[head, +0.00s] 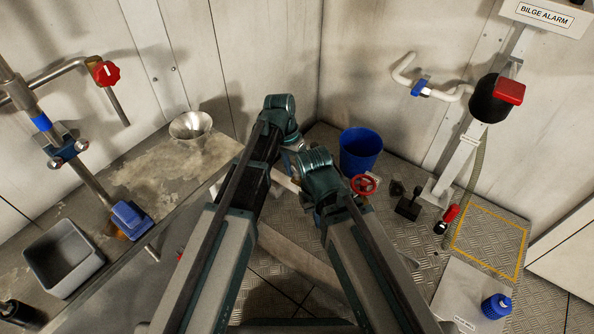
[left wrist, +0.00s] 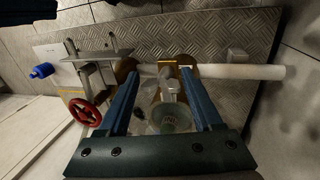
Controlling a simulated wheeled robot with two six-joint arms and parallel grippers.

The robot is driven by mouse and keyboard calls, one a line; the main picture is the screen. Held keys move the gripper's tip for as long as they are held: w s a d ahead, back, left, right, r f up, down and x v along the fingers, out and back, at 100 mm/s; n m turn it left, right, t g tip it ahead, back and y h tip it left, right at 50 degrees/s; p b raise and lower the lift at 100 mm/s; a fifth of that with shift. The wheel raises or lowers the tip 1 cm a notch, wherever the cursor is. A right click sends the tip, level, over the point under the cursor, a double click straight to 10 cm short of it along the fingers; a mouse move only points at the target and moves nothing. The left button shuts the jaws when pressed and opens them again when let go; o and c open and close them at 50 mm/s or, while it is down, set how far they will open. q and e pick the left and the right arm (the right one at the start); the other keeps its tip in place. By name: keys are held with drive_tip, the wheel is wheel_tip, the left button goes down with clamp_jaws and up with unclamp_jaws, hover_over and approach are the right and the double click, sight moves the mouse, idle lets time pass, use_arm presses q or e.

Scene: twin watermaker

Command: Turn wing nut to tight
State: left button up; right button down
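My left gripper (left wrist: 158,75) is open in the left wrist view, its two blue fingers spread apart. Between them are a small tan and grey metal fitting (left wrist: 170,88) and a clear round bowl (left wrist: 170,118). The fitting may be the wing nut, but it is too small to be sure of its shape. Neither finger clearly touches it. In the head view the left gripper (head: 289,158) is mostly hidden behind my own arms, and the fitting cannot be made out. My right gripper is hidden under its wrist, so its fingers cannot be judged.
A white pipe (left wrist: 240,72) runs sideways beyond the fingertips. A red handwheel (head: 363,185) stands right of my right wrist, with a blue bucket (head: 360,150) behind. A bench with a funnel (head: 190,125) and grey bin (head: 62,258) is left.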

use_arm(q)
drive_tip(key=shift+r, duration=0.1)
drive_tip(key=p+v, duration=1.3)
drive_tip(key=shift+w+r, duration=0.15)
drive_tip(key=shift+r, duration=0.15)
drive_tip(key=shift+a, duration=0.1)
drive_tip(key=s+a+r+n+y+p, duration=0.1)
drive_tip(key=s+r+p, duration=0.4)
drive_tip(key=s, duration=0.4)
drive_tip(key=s+a+r+n+t+y+p, duration=0.1)
drive_tip(key=s+a+r+n+y+p, duration=0.1)
drive_tip(key=s+r+p, duration=0.4)
drive_tip(key=s+p, duration=0.1)
drive_tip(key=s, duration=0.2)
drive_tip(key=shift+a+n, duration=0.2)
drive_tip(key=shift+n, duration=0.1)
